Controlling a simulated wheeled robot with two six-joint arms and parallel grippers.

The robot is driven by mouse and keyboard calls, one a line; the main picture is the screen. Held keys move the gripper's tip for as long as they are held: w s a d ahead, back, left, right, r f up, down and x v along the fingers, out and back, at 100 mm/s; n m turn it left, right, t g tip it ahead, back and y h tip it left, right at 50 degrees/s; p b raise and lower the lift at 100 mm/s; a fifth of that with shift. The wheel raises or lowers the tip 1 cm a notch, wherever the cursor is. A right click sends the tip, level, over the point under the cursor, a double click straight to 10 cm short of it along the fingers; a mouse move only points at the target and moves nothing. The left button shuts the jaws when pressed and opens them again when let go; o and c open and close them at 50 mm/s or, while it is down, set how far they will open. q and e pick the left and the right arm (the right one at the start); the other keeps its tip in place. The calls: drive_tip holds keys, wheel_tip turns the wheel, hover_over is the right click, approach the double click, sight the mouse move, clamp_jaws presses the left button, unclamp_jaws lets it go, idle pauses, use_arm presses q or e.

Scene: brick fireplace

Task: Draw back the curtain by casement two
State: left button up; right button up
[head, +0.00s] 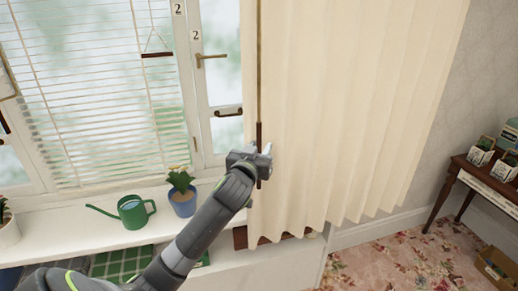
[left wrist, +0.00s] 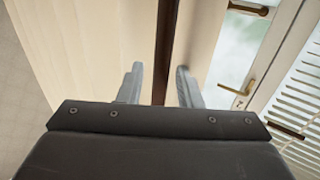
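The cream curtain (head: 345,110) hangs in folds to the right of the window and also shows in the left wrist view (left wrist: 100,45). A dark rod (head: 259,60) hangs along its left edge. Casement two (head: 220,95), with a "2" on its frame, is partly covered by the curtain's left edge. My left gripper (head: 262,150) is at the rod's brown lower part. In the left wrist view the rod (left wrist: 167,40) runs between the two fingers (left wrist: 159,72), which stand apart with gaps beside it. My right gripper is not in view.
On the sill (head: 75,225) stand a green watering can (head: 132,212) and a blue flowerpot (head: 183,201), close to my left arm. White blinds (head: 95,90) cover the left window. A wooden table (head: 490,180) with small boxes stands at the right, over a floral carpet (head: 400,255).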

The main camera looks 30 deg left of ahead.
use_arm(q)
clamp_jaws()
